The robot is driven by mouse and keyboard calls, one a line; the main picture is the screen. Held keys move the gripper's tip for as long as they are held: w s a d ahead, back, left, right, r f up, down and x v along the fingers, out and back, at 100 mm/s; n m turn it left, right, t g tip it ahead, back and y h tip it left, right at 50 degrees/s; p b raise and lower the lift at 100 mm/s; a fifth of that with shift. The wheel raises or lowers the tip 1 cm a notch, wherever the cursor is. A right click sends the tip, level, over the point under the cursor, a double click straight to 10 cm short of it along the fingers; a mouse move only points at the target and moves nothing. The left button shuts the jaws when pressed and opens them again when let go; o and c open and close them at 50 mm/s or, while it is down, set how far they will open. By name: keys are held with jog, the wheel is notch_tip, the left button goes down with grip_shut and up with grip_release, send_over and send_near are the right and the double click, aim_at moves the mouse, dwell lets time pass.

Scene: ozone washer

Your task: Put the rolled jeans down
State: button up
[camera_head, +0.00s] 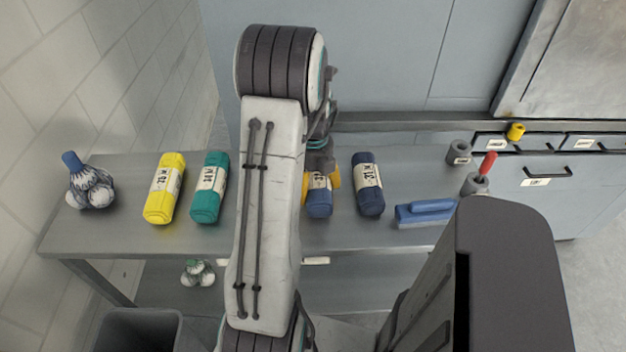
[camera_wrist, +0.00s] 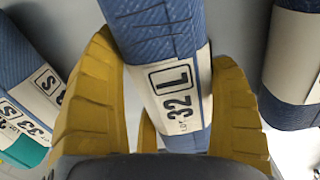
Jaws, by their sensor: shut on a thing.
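The rolled jeans (camera_head: 319,203) are a blue roll with a white paper band. In the wrist view the roll (camera_wrist: 150,35) lies between yellow fingers, its band reading "32 L". My gripper (camera_head: 321,182) is shut on it over the grey bench, between the teal roll and a dark blue roll. The gripper also shows in the wrist view (camera_wrist: 168,100). The roll's lower end looks at or very near the bench top; I cannot tell whether it touches. My arm hides part of the roll in the head view.
A yellow roll (camera_head: 165,190), a teal roll (camera_head: 207,205) and a dark blue roll (camera_head: 369,200) lie on the bench (camera_head: 120,240). Another blue roll (camera_wrist: 15,55) is close on the left in the wrist view. A blue brush (camera_head: 425,212) sits right; a bundled bag (camera_head: 90,188) sits left.

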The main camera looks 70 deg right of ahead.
dwell(0.3)
jog(key=o, duration=1.2)
jog(key=shift+f, duration=0.1)
jog(key=shift+c, duration=0.2)
